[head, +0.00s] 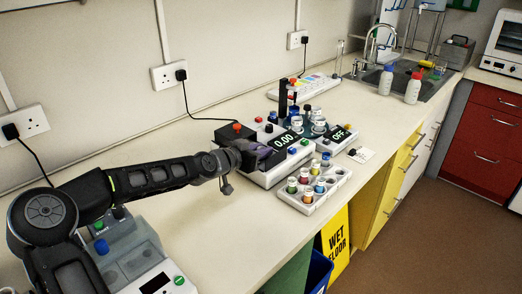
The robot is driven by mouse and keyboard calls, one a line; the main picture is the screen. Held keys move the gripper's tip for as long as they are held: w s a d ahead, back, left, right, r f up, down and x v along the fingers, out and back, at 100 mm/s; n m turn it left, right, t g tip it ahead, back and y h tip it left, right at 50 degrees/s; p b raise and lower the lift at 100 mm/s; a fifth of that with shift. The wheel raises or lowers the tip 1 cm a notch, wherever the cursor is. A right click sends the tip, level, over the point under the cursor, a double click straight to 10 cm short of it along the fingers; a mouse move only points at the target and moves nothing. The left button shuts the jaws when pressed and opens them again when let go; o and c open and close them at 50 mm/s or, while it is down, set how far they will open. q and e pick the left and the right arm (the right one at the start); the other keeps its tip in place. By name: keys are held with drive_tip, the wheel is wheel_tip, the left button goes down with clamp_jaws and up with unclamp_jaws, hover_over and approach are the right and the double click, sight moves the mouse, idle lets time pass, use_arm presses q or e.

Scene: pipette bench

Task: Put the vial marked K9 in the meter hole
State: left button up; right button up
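The meter (275,173) is a pale box with a dark display reading 0.00, in the middle of the head view. Its hole cannot be made out; my gripper covers part of its left side. No K9 mark can be read at this size. My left gripper (256,155) is at the meter's left end. Its fingers are dark and small, so whether they are open or hold anything cannot be told. My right gripper is out of view.
A device with a blue knob (101,246) is at the lower left. White bottles (413,90) stand by the sink. The counter between is mostly clear; its front edge runs close to the rack.

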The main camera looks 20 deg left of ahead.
use_arm(q)
drive_tip(key=o, duration=0.4)
drive_tip(key=shift+c, duration=0.2)
drive_tip(key=shift+r+p, duration=0.5)
drive_tip(key=v, duration=0.3)
drive_tip(key=shift+a+f+b, duration=0.15)
drive_tip(key=shift+f+b, duration=0.15)
drive_tip(key=shift+b, duration=0.1)
drive_tip(key=v, duration=0.9)
drive_tip(key=shift+p, duration=0.4)
drive_tip(key=shift+r, duration=0.1)
